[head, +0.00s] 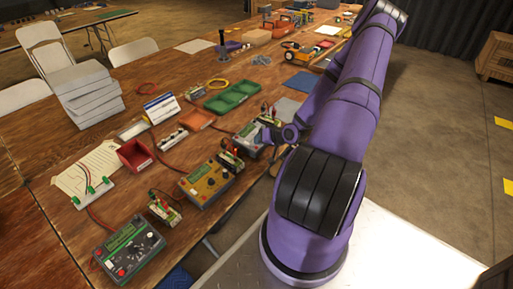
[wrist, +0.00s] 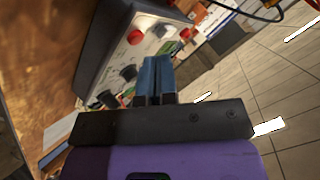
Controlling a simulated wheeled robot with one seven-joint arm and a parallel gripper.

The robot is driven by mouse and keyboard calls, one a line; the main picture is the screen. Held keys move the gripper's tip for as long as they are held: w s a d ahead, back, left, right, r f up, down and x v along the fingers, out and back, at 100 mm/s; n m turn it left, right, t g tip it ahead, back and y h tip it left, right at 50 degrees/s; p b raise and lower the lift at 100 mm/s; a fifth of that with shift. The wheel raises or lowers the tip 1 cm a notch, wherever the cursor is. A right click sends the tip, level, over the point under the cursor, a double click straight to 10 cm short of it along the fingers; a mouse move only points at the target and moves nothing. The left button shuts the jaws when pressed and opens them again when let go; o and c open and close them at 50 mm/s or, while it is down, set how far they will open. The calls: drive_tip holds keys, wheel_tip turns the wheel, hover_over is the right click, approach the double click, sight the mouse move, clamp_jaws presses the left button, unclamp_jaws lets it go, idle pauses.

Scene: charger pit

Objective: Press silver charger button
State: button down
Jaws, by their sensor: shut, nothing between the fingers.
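The silver charger (head: 247,136) stands near the table's right edge, partly behind my gripper (head: 287,132) in the head view. In the wrist view the silver charger (wrist: 112,62) is tilted, with a pale front panel in a dark case. A red round button (wrist: 135,36) sits on its panel, with dark knobs (wrist: 128,72) nearer my gripper. My gripper's blue fingers (wrist: 157,60) are shut and empty. Their tips are beside the panel, to the right of and below the red button. I cannot tell whether they touch the panel; they are apart from the red button.
A yellow charger (head: 207,181) and a green-and-grey charger (head: 130,250) stand nearer on the wooden table (head: 75,232). Small battery packs (head: 163,209) and red cables lie between them. A green tray (head: 232,96) is behind. The floor (head: 440,130) right of the table is open.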

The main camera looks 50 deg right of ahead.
drive_tip(key=shift+f, duration=0.15)
drive_tip(key=shift+f, duration=0.25)
drive_tip(key=shift+w+f, duration=0.1)
drive_tip(key=shift+f, duration=0.25)
idle(0.8)
drive_tip(key=shift+r, duration=0.8)
drive_tip(key=shift+s+r, duration=0.2)
drive_tip(key=shift+r, duration=0.6)
drive_tip(key=shift+s+r, duration=0.2)
drive_tip(key=shift+r, duration=0.65)
drive_tip(key=shift+s+r, duration=0.2)
drive_tip(key=shift+r, duration=0.6)
